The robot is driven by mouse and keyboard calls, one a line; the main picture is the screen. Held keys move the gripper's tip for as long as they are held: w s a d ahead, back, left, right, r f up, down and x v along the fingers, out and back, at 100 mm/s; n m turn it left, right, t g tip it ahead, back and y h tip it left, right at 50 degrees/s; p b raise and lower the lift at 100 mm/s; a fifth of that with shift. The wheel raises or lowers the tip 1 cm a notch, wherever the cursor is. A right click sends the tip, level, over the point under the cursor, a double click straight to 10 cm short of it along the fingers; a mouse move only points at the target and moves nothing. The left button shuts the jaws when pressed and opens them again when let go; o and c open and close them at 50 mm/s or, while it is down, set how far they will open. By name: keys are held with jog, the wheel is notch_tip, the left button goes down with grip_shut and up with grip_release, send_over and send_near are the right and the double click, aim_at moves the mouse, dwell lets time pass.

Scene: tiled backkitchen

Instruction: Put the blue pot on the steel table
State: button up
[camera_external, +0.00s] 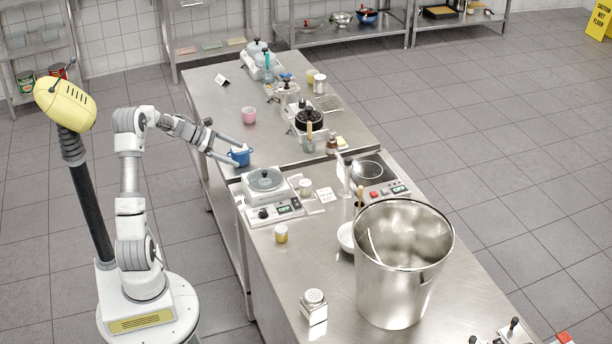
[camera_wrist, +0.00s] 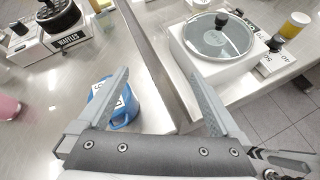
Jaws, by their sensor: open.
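The blue pot (camera_external: 239,156) stands on the steel table (camera_external: 215,100), near its front corner beside the seam with the adjoining counter. In the wrist view the blue pot (camera_wrist: 127,108) carries a white label and shows on both sides of the left finger, which partly hides it. My gripper (camera_external: 240,153) is at the pot with its fingers spread. In the wrist view my gripper (camera_wrist: 158,75) is open, the gap between its fingertips lies over the table seam, and nothing is held. I cannot tell whether a finger touches the pot.
A pink cup (camera_external: 249,115) stands farther back on the table. A waffle maker (camera_external: 309,120) is to the right. A large steel stockpot (camera_external: 400,265) stands nearer the camera. Bare table lies around the pink cup.

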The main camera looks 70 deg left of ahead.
jog(key=d+r+m+g, duration=0.1)
jog(key=d+m, duration=0.1)
jog(key=d, duration=0.3)
jog(key=w+d+r+m+g, duration=0.1)
jog(key=d+r+m, duration=0.1)
jog(key=d, duration=0.3)
jog(key=w+d+r+m+g, duration=0.1)
jog(key=d+m+g, duration=0.1)
jog(key=d, duration=0.3)
jog(key=shift+d+r+m+h, duration=0.2)
jog(key=shift+d+m+h, duration=0.2)
jog(key=shift+m, duration=0.4)
jog(key=s+d+r+m+g+y, duration=0.1)
jog(key=s+d+r+m, duration=0.1)
jog(key=s+d+m, duration=0.3)
jog(key=s+d+r+m+g+y, duration=0.15)
jog(key=d+m, duration=0.25)
jog(key=d, duration=0.4)
jog(key=s+d+r+m+g, duration=0.1)
jog(key=s+d+m, duration=0.25)
jog(key=d, duration=0.25)
jog(key=s+d+m+t+y, duration=0.2)
jog(key=s+d+m, duration=0.2)
jog(key=s+m, duration=0.5)
jog(key=shift+s+d+r, duration=0.15)
jog(key=shift+d, duration=0.25)
jog(key=shift+m, duration=0.25)
